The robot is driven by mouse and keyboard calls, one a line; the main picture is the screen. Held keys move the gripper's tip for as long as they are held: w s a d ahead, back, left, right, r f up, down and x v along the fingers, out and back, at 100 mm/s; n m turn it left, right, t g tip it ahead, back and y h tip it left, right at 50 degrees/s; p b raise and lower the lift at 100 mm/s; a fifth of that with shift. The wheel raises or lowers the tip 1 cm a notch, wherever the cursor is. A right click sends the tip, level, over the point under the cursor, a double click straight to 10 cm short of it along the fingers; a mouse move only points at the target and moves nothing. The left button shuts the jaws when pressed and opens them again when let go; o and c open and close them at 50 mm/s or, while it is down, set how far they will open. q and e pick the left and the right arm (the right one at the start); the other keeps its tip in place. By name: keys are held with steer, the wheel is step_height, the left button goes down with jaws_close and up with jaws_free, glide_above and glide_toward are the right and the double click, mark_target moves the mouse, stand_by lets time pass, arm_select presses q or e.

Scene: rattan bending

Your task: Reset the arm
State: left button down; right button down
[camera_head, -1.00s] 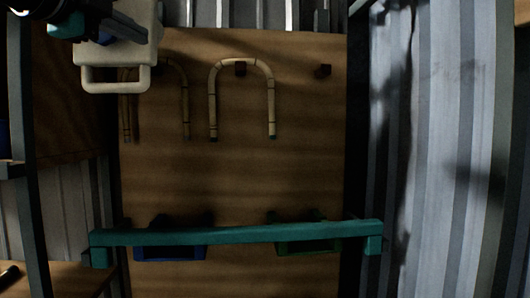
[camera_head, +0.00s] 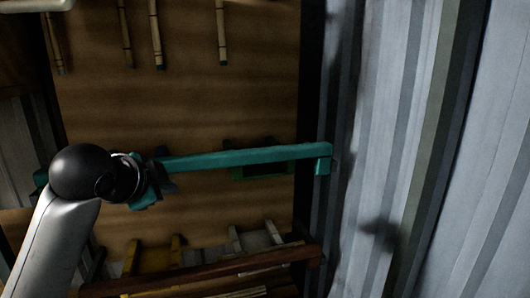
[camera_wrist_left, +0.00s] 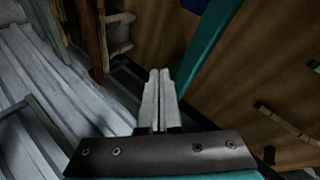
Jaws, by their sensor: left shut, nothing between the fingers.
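My left arm comes in from the lower left in the head view, and its gripper (camera_head: 160,184) is in front of the left part of a teal bar (camera_head: 250,158). In the left wrist view the two grey fingers (camera_wrist_left: 158,84) are together with nothing between them. The teal bar (camera_wrist_left: 208,45) runs just right of the fingers; whether they touch cannot be told. My right gripper is not in view.
Several rattan lengths (camera_head: 156,38) hang on the wooden board (camera_head: 190,105). A green bin (camera_head: 258,174) is behind the bar. Yellow (camera_head: 152,257) and pale frames stand below, behind a brown rail (camera_head: 220,268). Corrugated wall (camera_head: 400,130) fills the right.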

arm_select(q)
steer(key=s+d+f+n+g, duration=0.2)
steer(key=s+f, duration=0.3)
steer(key=f, duration=0.7)
steer(key=s+f+n+g+y, duration=0.1)
steer(key=s+f+n+g, duration=0.3)
steer(key=s+f, duration=0.75)
steer(key=s+f+n+g, duration=0.2)
steer(key=s+f+n, duration=0.3)
steer(key=s+f, duration=0.7)
steer(key=s+f+g+b, duration=0.1)
steer(key=s+f+b, duration=0.2)
steer(key=f, duration=1)
steer(key=s+f+b, duration=0.2)
steer(key=f+b, duration=0.2)
steer(key=f, duration=0.8)
steer(key=s+a+f+b, duration=0.1)
steer(key=s+f+b, duration=0.2)
steer(key=s+f, duration=0.5)
steer(key=s+a+f+g+b, duration=0.1)
steer(key=s+f+b, duration=0.2)
steer(key=s+f, duration=0.4)
step_height(320, 180, down, 6)
steer(key=shift+s+r+g, duration=0.1)
steer(key=shift+s+g, duration=0.2)
steer(key=shift+s, duration=0.05)
